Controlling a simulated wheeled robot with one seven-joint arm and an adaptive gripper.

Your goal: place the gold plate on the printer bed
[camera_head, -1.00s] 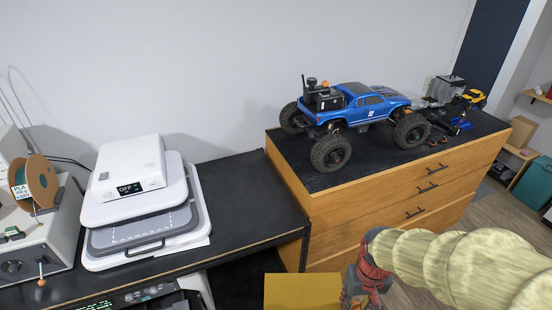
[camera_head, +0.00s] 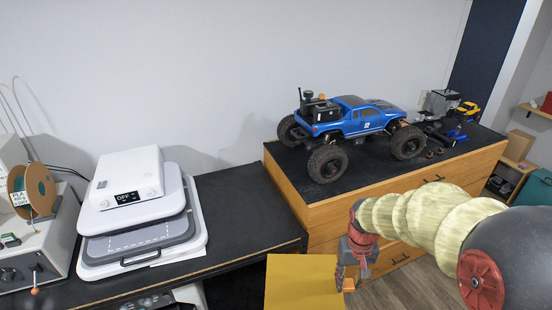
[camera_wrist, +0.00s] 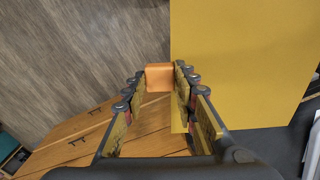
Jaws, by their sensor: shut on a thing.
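The gold plate (camera_head: 300,282) is a flat yellow sheet in front of the workbench, and its lower part is cut off in the head view. My gripper (camera_head: 351,278) is at its right edge. In the wrist view my gripper (camera_wrist: 159,78) is shut on a small orange block (camera_wrist: 159,77) at the plate's edge, and the plate (camera_wrist: 245,60) extends to the right, held clear above the floor. A grey flat bed with a dashed outline and a front handle (camera_head: 140,240) lies under a white unit reading OFF (camera_head: 130,175). I cannot tell for certain that this is the printer bed.
The black workbench (camera_head: 240,210) has bare room right of the white unit. A filament spool (camera_head: 40,188) stands at the left. A blue RC crawler (camera_head: 360,118) sits on the wooden drawer cabinet (camera_head: 320,225) behind my arm. Another machine (camera_head: 170,298) shows partly below the bench.

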